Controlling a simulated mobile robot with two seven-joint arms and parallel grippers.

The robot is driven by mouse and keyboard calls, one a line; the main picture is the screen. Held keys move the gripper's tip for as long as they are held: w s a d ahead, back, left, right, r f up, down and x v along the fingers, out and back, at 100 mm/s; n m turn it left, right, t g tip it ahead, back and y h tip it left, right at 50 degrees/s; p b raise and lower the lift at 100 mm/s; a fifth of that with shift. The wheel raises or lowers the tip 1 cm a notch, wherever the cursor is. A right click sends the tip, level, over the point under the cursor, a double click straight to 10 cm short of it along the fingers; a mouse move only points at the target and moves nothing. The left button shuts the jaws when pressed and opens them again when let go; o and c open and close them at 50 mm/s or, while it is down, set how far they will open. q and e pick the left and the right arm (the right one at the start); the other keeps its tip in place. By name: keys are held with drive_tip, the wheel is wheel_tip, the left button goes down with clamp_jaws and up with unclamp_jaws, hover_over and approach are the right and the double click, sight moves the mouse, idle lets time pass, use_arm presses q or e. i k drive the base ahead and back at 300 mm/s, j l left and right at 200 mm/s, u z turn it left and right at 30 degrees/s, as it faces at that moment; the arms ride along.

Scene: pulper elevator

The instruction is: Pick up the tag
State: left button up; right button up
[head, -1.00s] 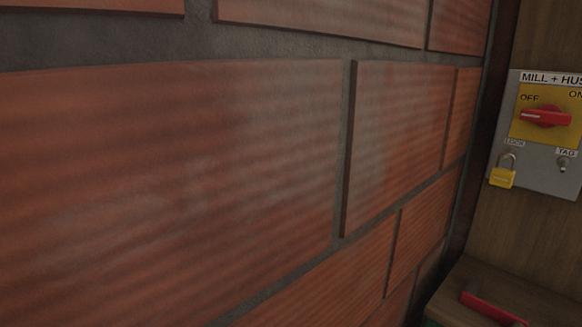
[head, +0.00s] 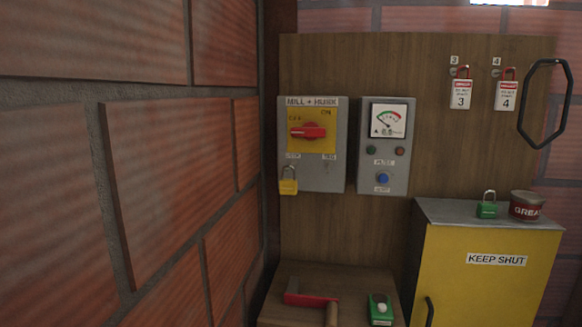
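Two red-and-white tags hang on the wooden board at the upper right of the head view. One is marked 3 (head: 460,93) and the other, to its right, is marked 4 (head: 507,95). Each hangs from a small peg with its own number label above. A label on the Mill + Husk switch box (head: 338,165) seems to read TAG, and no tag hangs under it. Neither of my grippers shows in the head view.
A yellow padlock (head: 288,186) hangs on the switch box, beside a meter box (head: 383,170). A yellow KEEP SHUT cabinet (head: 490,280) carries a green padlock (head: 487,209) and a grease tin (head: 527,207). A red-headed tool (head: 308,300) and green object (head: 380,308) lie on the lower ledge.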

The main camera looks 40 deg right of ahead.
sight(461, 90)
drive_tip(key=l+z, duration=0.1)
drive_tip(key=z, duration=0.7)
drive_tip(key=l+z, duration=0.15)
drive_tip(key=z, duration=0.7)
drive_tip(key=i+l+z, duration=0.1)
drive_tip(key=z, duration=0.3)
